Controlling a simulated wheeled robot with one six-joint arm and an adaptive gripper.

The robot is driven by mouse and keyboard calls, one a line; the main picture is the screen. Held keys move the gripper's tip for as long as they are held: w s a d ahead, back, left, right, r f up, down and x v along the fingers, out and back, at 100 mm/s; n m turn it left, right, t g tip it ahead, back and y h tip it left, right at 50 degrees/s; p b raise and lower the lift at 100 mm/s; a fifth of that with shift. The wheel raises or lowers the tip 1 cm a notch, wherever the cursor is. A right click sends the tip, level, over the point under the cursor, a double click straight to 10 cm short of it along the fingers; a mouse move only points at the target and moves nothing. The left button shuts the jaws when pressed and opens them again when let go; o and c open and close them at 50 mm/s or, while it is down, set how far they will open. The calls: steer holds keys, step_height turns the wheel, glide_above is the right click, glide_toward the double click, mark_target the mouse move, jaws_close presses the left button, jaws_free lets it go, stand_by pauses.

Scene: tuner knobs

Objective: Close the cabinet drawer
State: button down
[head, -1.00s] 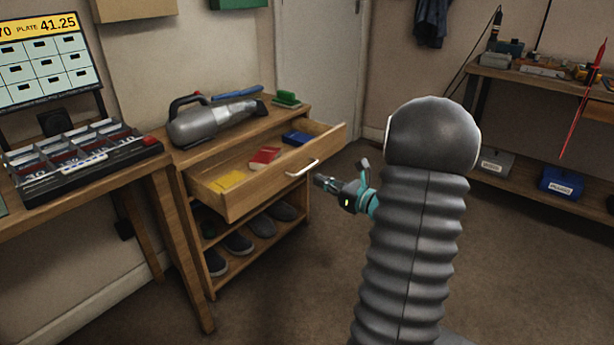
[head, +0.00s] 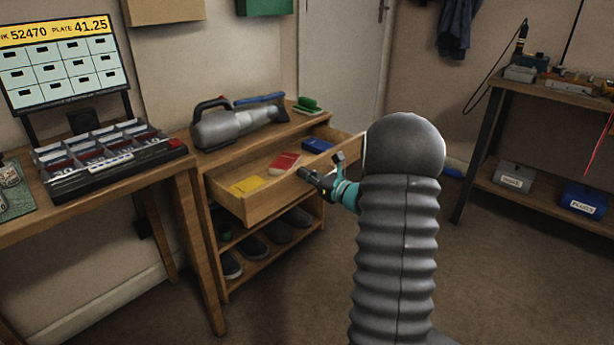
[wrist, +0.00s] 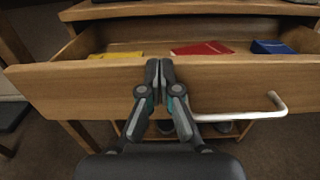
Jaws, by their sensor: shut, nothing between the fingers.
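The cabinet drawer (head: 262,208) is open and juts out of the wooden cabinet (head: 210,165). Yellow, red and blue flat items lie inside it. In the wrist view the drawer front (wrist: 75,95) spans the picture, with a white handle (wrist: 255,112) at the right of my gripper. My gripper (head: 304,174) is shut and empty. In the wrist view its fingertips (wrist: 159,64) overlap the upper part of the drawer front, left of the handle. I cannot tell whether they touch it. In the head view my gripper and arm hide the handle and the drawer's right part.
Shoes (head: 254,247) stand on the shelves below. A desk with a cash tray (head: 100,155) is at left, a workbench (head: 550,92) at right. Floor between is clear.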

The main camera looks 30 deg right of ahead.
steer(key=shift+w, duration=0.1)
steer(key=b+x, duration=0.1)
steer(key=x, duration=0.6)
steer(key=b+x, duration=0.1)
steer(key=x, duration=0.6)
steer(key=shift+w+a+f+b, duration=0.15)
steer(key=shift+f+b, duration=0.05)
steer(key=shift+b, duration=0.2)
steer(key=shift+w+r, duration=0.1)
steer(key=shift+w, duration=0.6)
steer(key=shift+w+a, duration=0.1)
steer(key=shift+a, duration=0.05)
steer(key=b+v, duration=0.1)
steer(key=v, duration=1.2)
steer(key=shift+s, duration=0.4)
steer(key=shift+r, duration=0.1)
